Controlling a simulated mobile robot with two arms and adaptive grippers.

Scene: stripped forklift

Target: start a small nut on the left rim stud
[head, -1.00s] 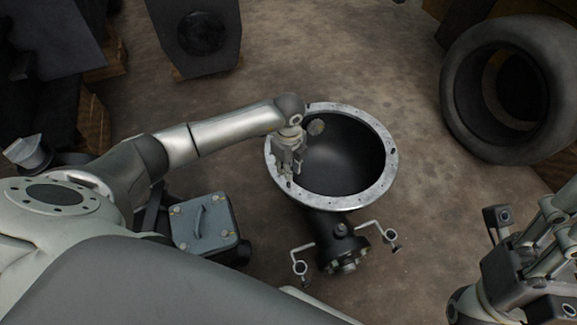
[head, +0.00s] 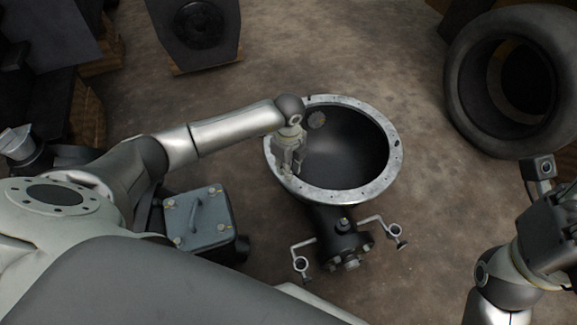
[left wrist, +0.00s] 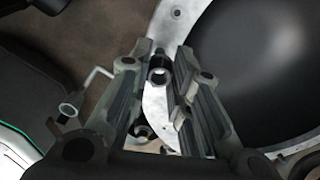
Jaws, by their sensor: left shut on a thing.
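My left gripper (head: 287,172) hangs over the left part of the pale metal rim (head: 378,192) of a large dark bowl-shaped housing (head: 345,150). In the left wrist view, a small dark ring-shaped piece, apparently the small nut (left wrist: 158,75), shows between the fingers, over the rim (left wrist: 185,20). The gripper is shut on it. A short dark post, possibly the left rim stud (left wrist: 160,52), shows just beyond the ring; I cannot tell whether they touch. In the head view the fingers hide this spot. My right gripper (head: 555,235) is cut off at the right edge, its fingers not clearly visible.
A grey lidded box (head: 200,220) with a handle stands left of the housing. Bent rods with rings (head: 301,263) stick out beside the housing's lower flange. A large tyre (head: 515,80) is at the upper right. The brown floor (head: 450,215) right of the housing is clear.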

